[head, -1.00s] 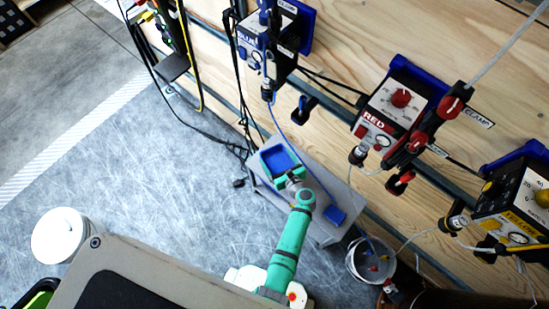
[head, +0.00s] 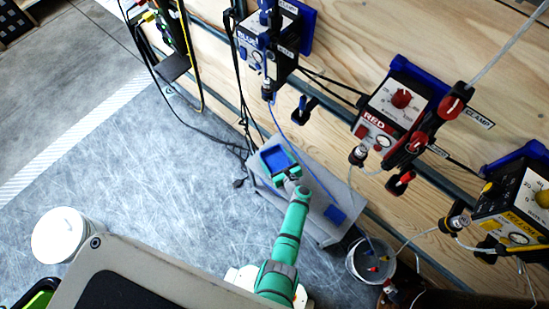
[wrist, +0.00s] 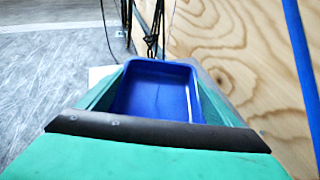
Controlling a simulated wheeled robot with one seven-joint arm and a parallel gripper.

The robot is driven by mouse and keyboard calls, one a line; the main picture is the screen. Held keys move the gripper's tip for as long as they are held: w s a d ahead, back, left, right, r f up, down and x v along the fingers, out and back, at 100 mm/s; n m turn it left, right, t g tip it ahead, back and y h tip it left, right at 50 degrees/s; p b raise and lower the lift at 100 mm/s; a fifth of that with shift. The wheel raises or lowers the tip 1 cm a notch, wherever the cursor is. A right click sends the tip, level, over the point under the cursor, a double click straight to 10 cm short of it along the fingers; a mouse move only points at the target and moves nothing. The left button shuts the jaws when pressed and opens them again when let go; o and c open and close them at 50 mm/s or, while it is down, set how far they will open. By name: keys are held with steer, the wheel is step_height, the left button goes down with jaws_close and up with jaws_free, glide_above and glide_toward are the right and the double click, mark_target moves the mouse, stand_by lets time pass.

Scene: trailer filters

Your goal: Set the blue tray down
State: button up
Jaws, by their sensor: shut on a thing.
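The blue tray (head: 277,159) is a small open rectangular box at the left end of the grey bench in the head view. My gripper (head: 280,165) is shut on it, with teal fingers along its sides. In the wrist view the tray (wrist: 155,92) lies between the fingers and looks empty inside. Whether its underside touches the bench cannot be told.
The grey bench (head: 318,228) runs along the plywood wall. A blue flat piece (head: 335,214) lies toward its right end. A white bucket (head: 370,262) stands past that end. A blue cord (head: 306,165) hangs close to the tray. Boxes marked BLUE (head: 262,50) and RED (head: 392,110) are on the wall.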

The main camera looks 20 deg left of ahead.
steer(key=o, duration=0.9)
steer(key=shift+f, duration=0.1)
steer(key=shift+o, duration=0.2)
